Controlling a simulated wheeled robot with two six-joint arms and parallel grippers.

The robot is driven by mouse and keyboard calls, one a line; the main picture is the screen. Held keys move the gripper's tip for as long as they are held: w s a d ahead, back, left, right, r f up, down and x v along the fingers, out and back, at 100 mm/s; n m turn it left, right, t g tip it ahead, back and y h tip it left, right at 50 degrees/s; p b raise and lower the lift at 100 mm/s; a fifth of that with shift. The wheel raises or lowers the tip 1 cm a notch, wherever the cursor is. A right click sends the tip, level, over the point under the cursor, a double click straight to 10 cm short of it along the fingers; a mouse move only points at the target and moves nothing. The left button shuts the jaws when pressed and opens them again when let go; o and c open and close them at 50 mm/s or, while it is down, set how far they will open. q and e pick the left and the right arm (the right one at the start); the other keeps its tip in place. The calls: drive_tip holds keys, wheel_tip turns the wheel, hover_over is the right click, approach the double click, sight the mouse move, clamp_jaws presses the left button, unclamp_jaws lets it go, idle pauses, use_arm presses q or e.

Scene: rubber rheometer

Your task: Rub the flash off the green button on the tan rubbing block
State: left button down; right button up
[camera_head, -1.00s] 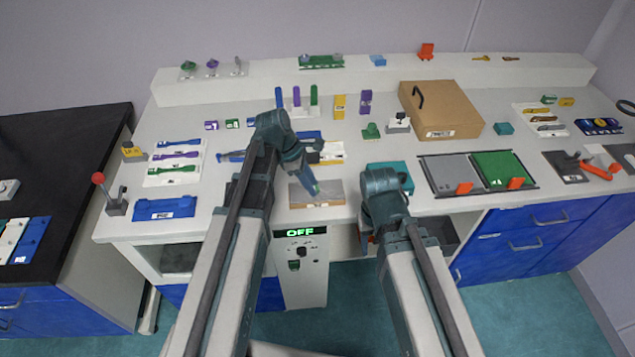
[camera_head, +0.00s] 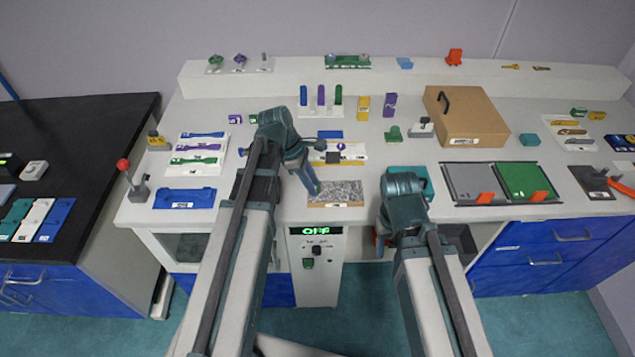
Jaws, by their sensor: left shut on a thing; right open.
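The tan rubbing block (camera_head: 345,198) lies flat near the bench's front edge, with a grey, speckled top. My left gripper (camera_head: 315,189) points down over the left end of the block, its jaws shut on the small green button. The button is almost wholly hidden by the fingertips, so its flash cannot be made out, and I cannot tell whether it touches the block. My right gripper (camera_head: 379,241) is open, low at the bench's front edge to the right of the block, partly hidden by its own wrist.
Behind the block stands a white tray (camera_head: 352,152) with small parts. A teal block (camera_head: 424,172) lies to the right, beside grey and green plates (camera_head: 475,183). A blue tray (camera_head: 184,198) lies to the left.

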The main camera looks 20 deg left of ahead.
use_arm(q)
drive_tip(key=shift+r, duration=0.15)
wheel_tip(320, 180, up, 7)
drive_tip(key=p, duration=0.7)
